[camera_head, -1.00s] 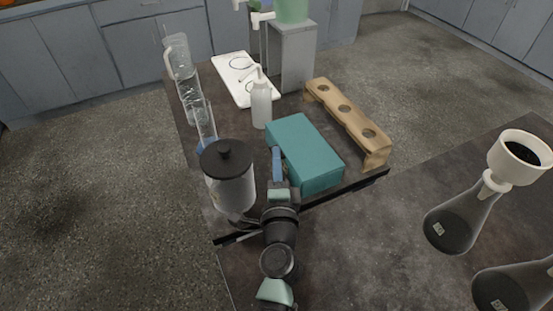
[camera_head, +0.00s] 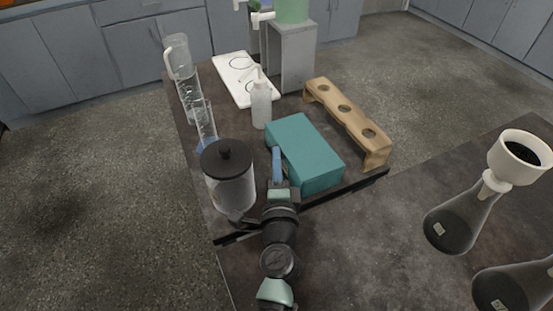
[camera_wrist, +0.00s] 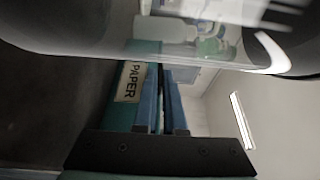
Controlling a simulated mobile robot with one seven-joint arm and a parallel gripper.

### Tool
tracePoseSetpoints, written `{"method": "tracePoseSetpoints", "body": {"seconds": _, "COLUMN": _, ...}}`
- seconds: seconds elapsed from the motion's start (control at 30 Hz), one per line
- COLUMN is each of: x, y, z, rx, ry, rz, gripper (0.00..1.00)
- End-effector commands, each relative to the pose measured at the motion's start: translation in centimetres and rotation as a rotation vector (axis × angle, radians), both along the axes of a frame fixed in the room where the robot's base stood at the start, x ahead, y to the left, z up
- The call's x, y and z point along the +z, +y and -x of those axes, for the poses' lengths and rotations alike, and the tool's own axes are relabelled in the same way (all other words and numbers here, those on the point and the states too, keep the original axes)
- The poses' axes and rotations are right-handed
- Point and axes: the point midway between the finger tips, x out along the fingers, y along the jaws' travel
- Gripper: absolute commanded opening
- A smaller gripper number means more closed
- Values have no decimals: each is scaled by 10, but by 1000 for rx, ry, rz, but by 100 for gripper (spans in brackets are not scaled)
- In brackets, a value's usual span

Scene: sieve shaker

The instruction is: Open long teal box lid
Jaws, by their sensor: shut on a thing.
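The long teal box (camera_head: 306,150) lies on the dark bench with its lid down, as far as I can tell. In the wrist view its side (camera_wrist: 124,118) with a "PAPER" label fills the left of the fingers. My gripper (camera_head: 276,152) is at the box's left long side, its blue fingers against or very close to it. In the wrist view the fingers (camera_wrist: 161,75) are nearly together, shut on the lid's edge; the grip itself is mostly hidden.
A clear jar with a black lid (camera_head: 229,178) stands close left of my gripper. A white bottle (camera_head: 261,105) stands behind the box. A wooden rack (camera_head: 345,115) is to the right. Glass cylinders (camera_head: 205,125) stand at the left edge.

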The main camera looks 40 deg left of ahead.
Motion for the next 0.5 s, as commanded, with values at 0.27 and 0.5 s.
{"method": "tracePoseSetpoints", "body": {"seconds": 0.27, "x": 0, "y": 0, "z": 0, "rx": 0, "ry": 1, "rz": 1, "gripper": 0}}
{"method": "tracePoseSetpoints", "body": {"seconds": 0.5, "x": 5, "y": 0, "z": 0, "rx": 0, "ry": 18, "rz": -9, "gripper": 0}}
